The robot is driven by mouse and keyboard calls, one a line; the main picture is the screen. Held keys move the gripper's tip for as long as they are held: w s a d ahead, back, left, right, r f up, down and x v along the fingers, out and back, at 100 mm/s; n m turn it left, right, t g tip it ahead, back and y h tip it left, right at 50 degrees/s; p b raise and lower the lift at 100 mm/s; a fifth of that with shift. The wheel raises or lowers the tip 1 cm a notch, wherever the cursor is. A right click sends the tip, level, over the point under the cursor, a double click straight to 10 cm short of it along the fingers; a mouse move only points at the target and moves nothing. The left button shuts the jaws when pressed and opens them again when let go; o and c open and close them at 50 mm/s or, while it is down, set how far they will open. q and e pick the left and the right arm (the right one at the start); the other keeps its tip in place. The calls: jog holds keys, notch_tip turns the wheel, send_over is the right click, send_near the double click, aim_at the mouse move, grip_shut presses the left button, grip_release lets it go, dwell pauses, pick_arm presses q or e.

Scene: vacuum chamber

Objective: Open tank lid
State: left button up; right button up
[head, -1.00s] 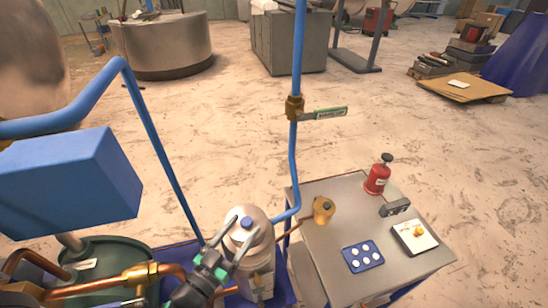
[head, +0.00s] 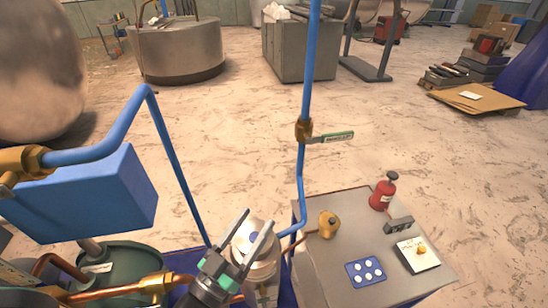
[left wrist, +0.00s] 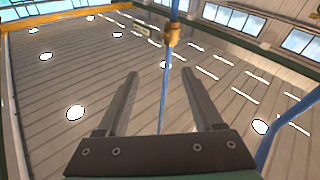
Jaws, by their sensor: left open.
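A small pale metal tank (head: 266,270) with a rounded top stands left of the metal table in the head view. Its lid (head: 249,236) is partly hidden behind my left gripper (head: 260,217). The gripper is open, and its two fingers cross in front of the tank's top. I cannot tell whether they touch it. Nothing shows held between them. In the left wrist view, the open fingers of my left gripper (left wrist: 159,70) point toward the ceiling, and the tank is not visible. My right gripper is in neither view.
A blue vertical pipe (head: 309,75) with a brass valve (head: 304,130) rises behind the tank. A blue box (head: 85,195) and copper pipes (head: 120,288) crowd the left. The metal table (head: 330,270) holds a red bottle (head: 383,190) and a blue panel (head: 366,272).

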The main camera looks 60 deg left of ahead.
pick_arm(q)
jog(key=w+r+n+t+y+p, duration=0.1)
jog(key=w+r+p, duration=0.3)
jog(key=r, duration=1)
jog(key=shift+w+d+n+t+p, duration=0.35)
jog(key=shift+d+n+t+p, duration=0.15)
jog(key=shift+n, duration=0.4)
